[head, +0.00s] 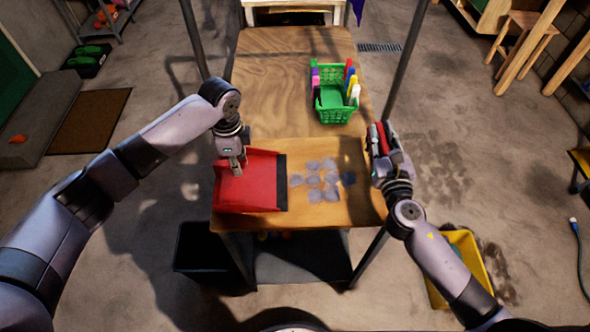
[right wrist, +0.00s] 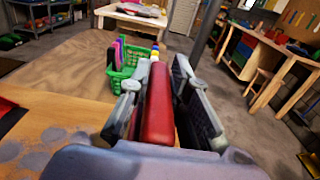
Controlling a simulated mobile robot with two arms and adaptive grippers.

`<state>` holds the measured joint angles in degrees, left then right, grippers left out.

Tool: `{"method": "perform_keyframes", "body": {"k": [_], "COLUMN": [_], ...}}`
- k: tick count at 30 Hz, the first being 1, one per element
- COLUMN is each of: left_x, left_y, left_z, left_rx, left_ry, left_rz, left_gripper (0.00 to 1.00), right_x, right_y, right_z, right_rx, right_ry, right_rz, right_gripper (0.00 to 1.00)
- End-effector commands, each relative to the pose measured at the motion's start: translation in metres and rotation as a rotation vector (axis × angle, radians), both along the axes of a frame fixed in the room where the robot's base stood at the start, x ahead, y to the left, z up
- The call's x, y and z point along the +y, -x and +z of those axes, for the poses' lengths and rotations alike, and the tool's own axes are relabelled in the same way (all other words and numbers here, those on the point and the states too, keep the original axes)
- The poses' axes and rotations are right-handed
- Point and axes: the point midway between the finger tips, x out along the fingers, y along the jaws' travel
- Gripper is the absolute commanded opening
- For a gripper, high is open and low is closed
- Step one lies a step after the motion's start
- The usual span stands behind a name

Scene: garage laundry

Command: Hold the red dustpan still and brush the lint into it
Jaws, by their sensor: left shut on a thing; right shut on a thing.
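The red dustpan (head: 250,190) lies on the near left of the wooden table, its dark front lip facing right. My left gripper (head: 237,170) is shut on the dustpan near its back left wall. Several grey lint clumps (head: 315,180) lie on the table just right of the lip, outside the pan. They also show at the lower left in the right wrist view (right wrist: 40,150). My right gripper (head: 383,150) is at the table's right edge, shut on a red brush handle (right wrist: 158,105). The brush's bristles are hidden from both views.
A green basket (head: 335,100) with several coloured bottles stands further back on the wooden table (head: 270,75). A yellow bin (head: 465,262) is on the floor at lower right. The table between the lint and my right gripper is clear.

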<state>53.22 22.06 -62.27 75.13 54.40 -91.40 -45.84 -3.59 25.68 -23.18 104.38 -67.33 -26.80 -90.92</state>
Motion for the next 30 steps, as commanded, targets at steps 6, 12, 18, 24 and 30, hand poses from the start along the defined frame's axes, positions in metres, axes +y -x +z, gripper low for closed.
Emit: {"method": "perform_keyframes", "body": {"k": [6, 12, 18, 24, 30], "left_x": [0.000, 0.000, 0.000, 0.000, 0.000], "left_y": [0.000, 0.000, 0.000, 0.000, 0.000], "left_z": [0.000, 0.000, 0.000, 0.000, 0.000], "left_rx": [0.000, 0.000, 0.000, 0.000, 0.000], "left_ry": [0.000, 0.000, 0.000, 0.000, 0.000], "left_rz": [0.000, 0.000, 0.000, 0.000, 0.000], "left_gripper": [0.00, 0.00, 0.00, 0.00, 0.00], "right_x": [0.000, 0.000, 0.000, 0.002, 0.004], "right_y": [0.000, 0.000, 0.000, 0.000, -0.001], "right_z": [0.000, 0.000, -0.009, -0.034, -0.057], "right_rx": [-0.001, -0.001, 0.000, 0.002, 0.002], "right_ry": [0.000, 0.000, 0.001, 0.000, 0.003], "right_rz": [0.000, 0.000, -0.002, -0.003, -0.001], "right_gripper": [0.00, 0.00, 0.00, 0.00, 0.00]}}
